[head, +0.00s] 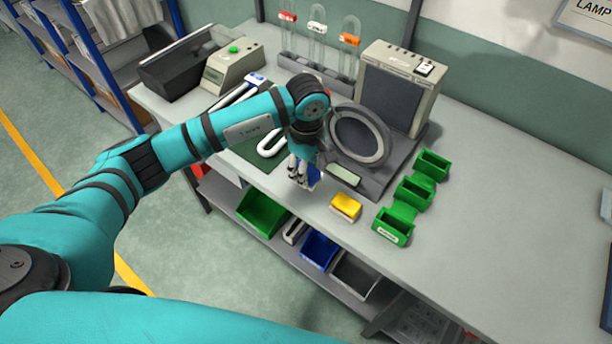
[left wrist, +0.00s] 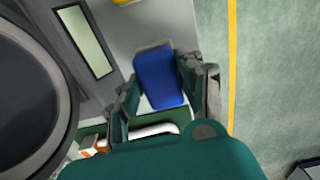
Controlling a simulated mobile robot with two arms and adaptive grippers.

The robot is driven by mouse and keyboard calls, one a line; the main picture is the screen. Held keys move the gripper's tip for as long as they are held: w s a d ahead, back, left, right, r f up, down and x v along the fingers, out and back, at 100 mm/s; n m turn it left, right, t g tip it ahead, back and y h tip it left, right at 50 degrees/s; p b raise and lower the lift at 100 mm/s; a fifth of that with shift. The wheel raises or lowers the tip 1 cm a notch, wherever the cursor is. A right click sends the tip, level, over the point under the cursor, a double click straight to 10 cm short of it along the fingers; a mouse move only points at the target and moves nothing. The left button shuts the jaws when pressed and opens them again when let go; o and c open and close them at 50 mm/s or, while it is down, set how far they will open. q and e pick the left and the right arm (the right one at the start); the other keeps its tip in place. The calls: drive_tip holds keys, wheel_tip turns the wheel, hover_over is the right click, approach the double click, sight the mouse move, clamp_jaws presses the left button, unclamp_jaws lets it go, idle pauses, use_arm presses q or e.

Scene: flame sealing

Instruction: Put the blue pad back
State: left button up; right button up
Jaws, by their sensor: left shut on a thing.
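My left gripper (head: 302,174) is shut on the blue pad (head: 314,176), near the front edge of the workbench (head: 480,210). The pad is partly hidden by the fingers in the head view. In the left wrist view the blue pad (left wrist: 160,80) shows as a blue block between the fingers. I cannot tell whether it touches the bench. A yellow pad (head: 346,206) with a pale base sits on the bench to the right of the gripper. My right gripper is not in view.
A grey device with a ring (head: 388,140) and upright panel (head: 392,95) stands just behind the gripper. Green bins (head: 413,192) line its right side. Tubes with coloured bands (head: 318,30) stand behind. A green mat (head: 246,152) lies left. The bench's right side is clear.

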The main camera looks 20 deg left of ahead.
use_arm(q)
drive_tip(key=shift+f, duration=0.35)
wheel_tip(320, 180, down, 3)
drive_tip(key=shift+f+p, duration=0.1)
drive_tip(key=shift+p, duration=0.5)
drive_tip(key=shift+f, duration=0.1)
drive_tip(key=o, duration=1.2)
wheel_tip(320, 180, up, 11)
drive_tip(key=b, duration=0.3)
drive_tip(key=shift+f, duration=0.1)
drive_tip(key=shift+r, duration=0.65)
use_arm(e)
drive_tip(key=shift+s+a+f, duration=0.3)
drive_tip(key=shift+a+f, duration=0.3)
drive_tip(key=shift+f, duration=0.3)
